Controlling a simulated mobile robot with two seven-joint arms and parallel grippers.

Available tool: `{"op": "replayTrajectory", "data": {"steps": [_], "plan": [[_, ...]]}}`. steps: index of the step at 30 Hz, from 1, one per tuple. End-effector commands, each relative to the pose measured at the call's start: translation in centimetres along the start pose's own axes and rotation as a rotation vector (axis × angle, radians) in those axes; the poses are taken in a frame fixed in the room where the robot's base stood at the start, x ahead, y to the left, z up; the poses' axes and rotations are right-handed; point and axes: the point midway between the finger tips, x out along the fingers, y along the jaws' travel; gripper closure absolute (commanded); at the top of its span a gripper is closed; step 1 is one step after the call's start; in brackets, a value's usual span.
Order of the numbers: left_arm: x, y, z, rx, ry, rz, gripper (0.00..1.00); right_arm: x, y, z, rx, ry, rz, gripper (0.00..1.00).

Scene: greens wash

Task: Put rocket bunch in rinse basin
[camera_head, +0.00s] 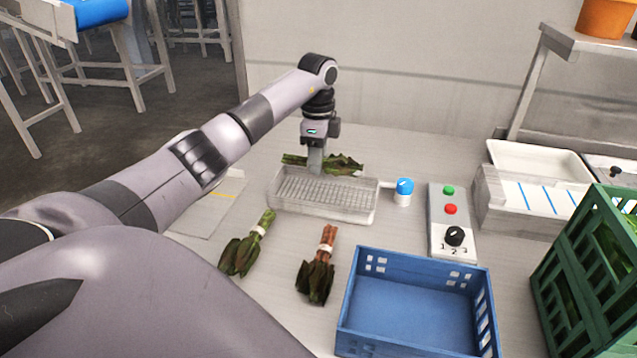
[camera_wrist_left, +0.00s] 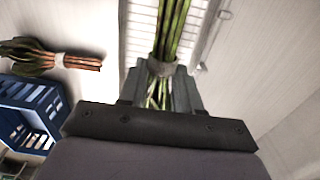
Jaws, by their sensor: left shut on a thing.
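My left gripper (camera_head: 315,164) is shut on a leafy green bunch (camera_head: 345,164) at the far edge of a shallow tray with a wire-grid floor (camera_head: 325,215). In the left wrist view, the gripper (camera_wrist_left: 160,88) closes around the pale band of the bunch (camera_wrist_left: 173,30), whose green stems run between the fingers. In the head view, the leaves point right. I cannot tell whether the bunch touches the tray. A white basin (camera_head: 540,158) stands at the back right. My right gripper is not in view.
A green-stemmed bunch (camera_head: 247,245) and a red-stemmed bunch (camera_head: 317,266) lie on the counter in front of the tray. An empty blue crate (camera_head: 415,300) stands front right, a green crate (camera_head: 585,285) beyond it. A blue-topped knob (camera_head: 404,190) and a button panel (camera_head: 451,222) sit right of the tray.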

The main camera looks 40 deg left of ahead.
Motion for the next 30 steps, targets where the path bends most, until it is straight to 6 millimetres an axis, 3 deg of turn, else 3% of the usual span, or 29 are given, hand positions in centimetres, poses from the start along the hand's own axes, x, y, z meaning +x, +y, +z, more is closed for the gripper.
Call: {"op": "replayTrajectory", "data": {"steps": [3,11,18,29,30], "plan": [[2.0,0.1,-0.1,0.001,0.0,0.001,1.0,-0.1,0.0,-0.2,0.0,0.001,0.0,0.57],[4.0,0.0,-0.1,0.001,0.0,0.002,1.0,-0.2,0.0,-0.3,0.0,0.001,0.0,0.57],[7.2,0.0,-0.1,0.002,0.002,0.001,1.0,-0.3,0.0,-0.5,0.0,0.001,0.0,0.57],[7.6,0.0,-0.1,0.001,0.001,-0.001,1.0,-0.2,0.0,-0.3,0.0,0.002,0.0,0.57],[7.6,0.0,-0.1,0.001,0.001,-0.001,0.57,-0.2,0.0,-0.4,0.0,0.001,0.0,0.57]]}}
